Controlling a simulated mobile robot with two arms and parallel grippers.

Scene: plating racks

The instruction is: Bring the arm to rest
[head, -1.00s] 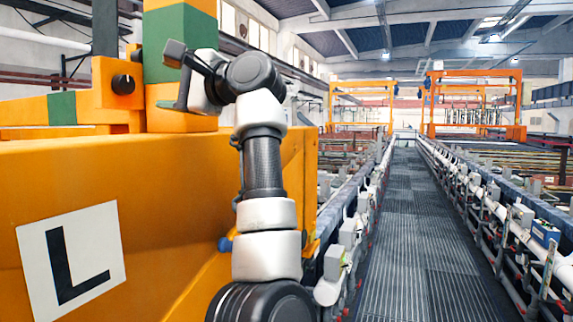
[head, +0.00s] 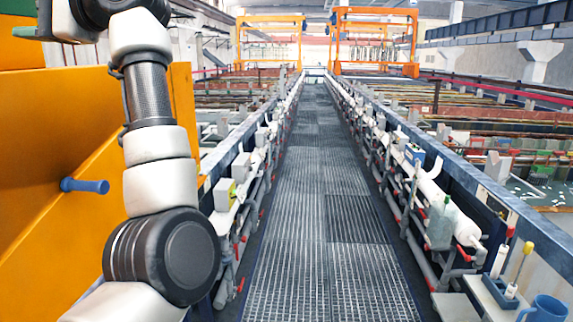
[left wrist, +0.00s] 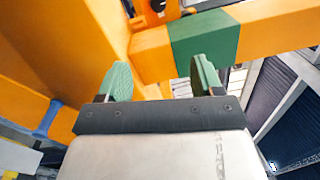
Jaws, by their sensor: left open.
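My left arm comes in from the left in the head view, raised beside a large orange machine (head: 60,160). Only a small part of my left gripper shows at the top left edge there. In the left wrist view my left gripper (left wrist: 160,82) is open, with its two green-padded fingers apart and nothing between them. Beyond the fingers are the orange machine body and an orange beam with a green band (left wrist: 204,40). My right gripper is not in view.
A blue handle (head: 85,186) sticks out from the machine near my arm. A grated walkway (head: 310,200) runs ahead, clear, between pipe-lined rails. Orange gantries (head: 375,40) stand far off. A blue mug (head: 545,309) and bottles stand on a ledge at lower right.

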